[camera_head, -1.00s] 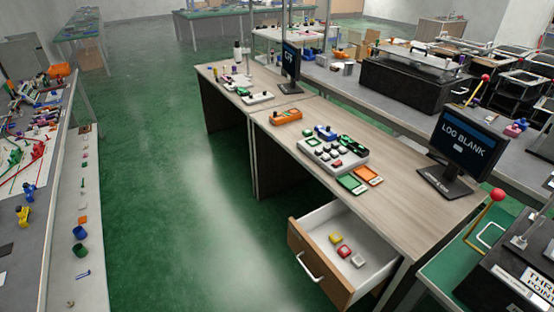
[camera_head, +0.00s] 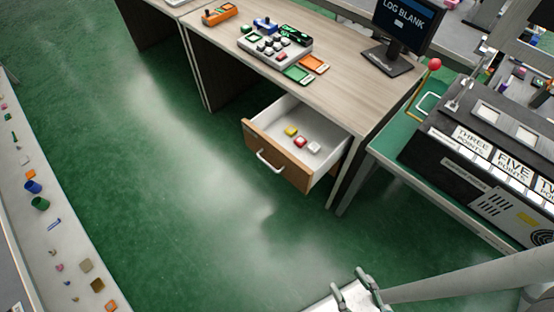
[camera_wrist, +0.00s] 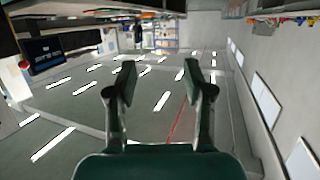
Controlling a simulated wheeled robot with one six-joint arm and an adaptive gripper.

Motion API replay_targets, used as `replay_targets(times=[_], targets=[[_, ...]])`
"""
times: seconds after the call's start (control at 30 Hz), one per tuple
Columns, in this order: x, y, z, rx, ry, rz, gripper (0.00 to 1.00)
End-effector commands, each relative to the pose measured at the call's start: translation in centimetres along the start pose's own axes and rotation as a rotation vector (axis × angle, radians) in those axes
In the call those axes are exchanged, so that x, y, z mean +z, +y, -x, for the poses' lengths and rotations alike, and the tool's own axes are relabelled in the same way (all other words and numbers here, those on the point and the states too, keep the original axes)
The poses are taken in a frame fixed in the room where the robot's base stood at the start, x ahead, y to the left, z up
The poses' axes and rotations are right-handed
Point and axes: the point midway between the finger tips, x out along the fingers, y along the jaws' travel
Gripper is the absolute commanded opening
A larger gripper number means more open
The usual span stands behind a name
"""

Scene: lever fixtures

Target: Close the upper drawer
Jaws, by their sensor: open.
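The drawer (camera_head: 282,165) is pulled well out from under the right end of the wooden desk, just below the desktop. It has a brown wood front, white inner walls and a pale bar handle (camera_head: 270,162). Inside lie a yellow block (camera_head: 291,131), a red block (camera_head: 300,142) and a whitish block (camera_head: 314,147). My gripper (camera_wrist: 159,82) is open and empty in the wrist view, its two dark fingers apart. The drawer does not clearly show in that view. In the head view my arm is at the bottom right, well apart from the drawer.
The desk top (camera_head: 345,82) holds a button panel (camera_head: 275,47), small trays and a monitor (camera_head: 402,27). A green-topped table (camera_head: 402,155) with a dark lever fixture (camera_head: 480,170) stands close right of the drawer. Green floor (camera_head: 190,190) is clear in front and left.

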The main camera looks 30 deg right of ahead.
Motion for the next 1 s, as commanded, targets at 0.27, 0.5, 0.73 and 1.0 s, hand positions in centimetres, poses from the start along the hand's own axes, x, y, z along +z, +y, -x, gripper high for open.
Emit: replay_targets(times=[0.27,0.5,0.73,1.0], targets=[[4.4,-0.7,-2.9,-0.045,-0.052,0.122,0.0],[12.6,-1.1,-9.6,-0.089,-0.16,0.397,0.0],[17.9,-0.5,-17.2,-0.065,-0.238,0.664,0.0],[19.7,0.0,-27.2,0.046,-0.278,0.967,0.0]])
